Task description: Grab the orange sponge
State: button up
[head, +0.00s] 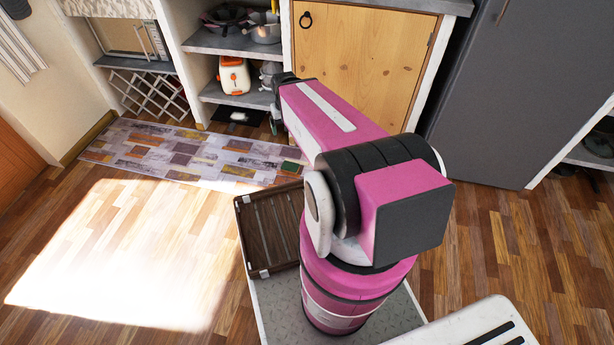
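I cannot make out an orange sponge in the head view. My pink and black arm fills the middle of the view and reaches away towards the shelves and the wooden cupboard door. My gripper (277,112) is mostly hidden behind the far end of the arm. Only a small dark part shows there, so its fingers and anything between them cannot be seen.
An empty brown slatted tray (272,232) sits on my base. An orange and white appliance (234,76) stands on the shelf below several pots (262,32). A wooden cupboard door (365,65) and grey fridge (510,90) stand ahead. A patterned rug (190,152) lies on open floor.

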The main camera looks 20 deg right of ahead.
aim_at(287, 167)
jog(key=k+l, duration=0.2)
jog(key=i+j, duration=0.1)
jog(key=j, duration=1.25)
jog(key=j+z, duration=0.6)
jog(key=z, duration=0.25)
jog(key=j+z, duration=0.4)
jog(key=l+z, duration=0.1)
jog(key=z, duration=0.25)
